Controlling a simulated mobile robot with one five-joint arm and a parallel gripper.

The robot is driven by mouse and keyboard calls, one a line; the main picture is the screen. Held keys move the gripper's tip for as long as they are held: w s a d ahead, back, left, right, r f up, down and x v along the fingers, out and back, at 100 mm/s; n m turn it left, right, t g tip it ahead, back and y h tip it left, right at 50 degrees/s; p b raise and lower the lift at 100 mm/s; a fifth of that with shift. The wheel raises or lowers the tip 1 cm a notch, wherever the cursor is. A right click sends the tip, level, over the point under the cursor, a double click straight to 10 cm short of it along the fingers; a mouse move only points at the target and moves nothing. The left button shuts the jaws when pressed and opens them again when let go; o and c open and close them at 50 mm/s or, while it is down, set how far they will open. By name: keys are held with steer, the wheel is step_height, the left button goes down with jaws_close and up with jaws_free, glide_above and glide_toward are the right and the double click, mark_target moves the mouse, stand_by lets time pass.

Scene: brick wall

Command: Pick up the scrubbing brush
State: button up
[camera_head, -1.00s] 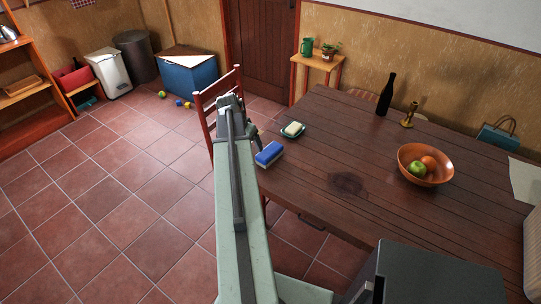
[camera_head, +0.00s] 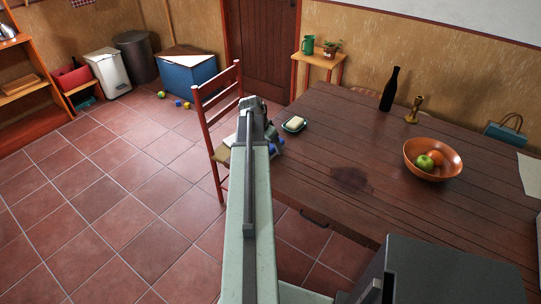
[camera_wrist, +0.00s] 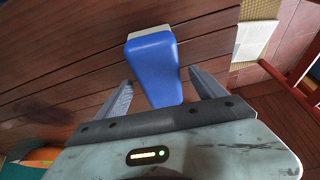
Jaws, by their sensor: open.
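The scrubbing brush has a blue back and pale bristles and lies on the wooden table (camera_head: 330,150) near its left edge. In the head view only bits of its blue (camera_head: 278,149) show, as my gripper (camera_head: 262,122) covers most of it. In the wrist view the brush (camera_wrist: 153,62) lies with its blue end reaching between the two fingers of my gripper (camera_wrist: 160,80). The fingers are open, one on each side, with a gap visible on both sides. I cannot tell how high they are above the table.
A soap dish with pale soap (camera_head: 294,123) stands just beyond the brush. A red chair (camera_head: 207,118) stands against the table's left side. A fruit bowl (camera_head: 413,159), dark bottle (camera_head: 390,90) and brass candlestick (camera_head: 413,111) are farther right. The table's middle is clear.

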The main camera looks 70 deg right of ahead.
steer(key=shift+x, duration=0.85)
steer(key=shift+r, duration=0.25)
steer(key=shift+f, duration=0.3)
steer(key=c, duration=1.5)
steer(key=shift+r, duration=0.1)
step_height(320, 180, up, 11)
steer(key=p, duration=1)
steer(key=shift+f, duration=0.3)
